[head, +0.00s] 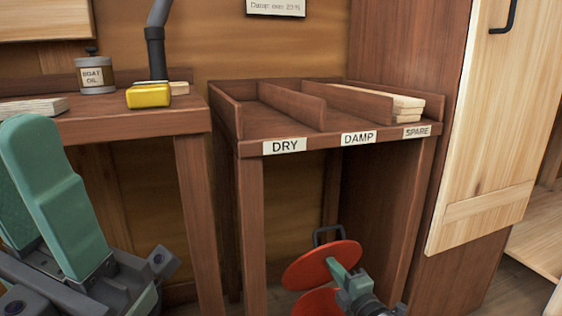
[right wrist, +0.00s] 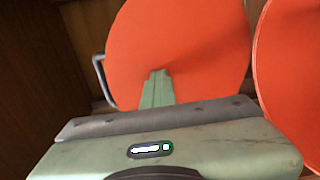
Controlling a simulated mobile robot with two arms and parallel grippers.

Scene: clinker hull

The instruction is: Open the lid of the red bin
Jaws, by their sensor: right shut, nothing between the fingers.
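The red bin (head: 313,303) stands low beneath the labelled shelf, cut off by the bottom edge of the head view. Its round red lid (head: 318,265) is tilted up, with a gap between it and the red round part below. A dark handle (head: 328,236) shows at the lid's far edge. My right gripper (head: 335,266) is shut and empty, its fingertips in front of the lid's face. In the right wrist view the closed fingers (right wrist: 158,76) overlap the lid (right wrist: 190,40); I cannot tell whether they touch.
The wooden shelf unit (head: 240,150) with DRY, DAMP and SPARE labels stands over the bin, its legs on either side. A bench (head: 150,125) with a yellow block (head: 149,95) and an oil tin (head: 96,78) is at left. A pale wooden door (head: 490,130) is at right.

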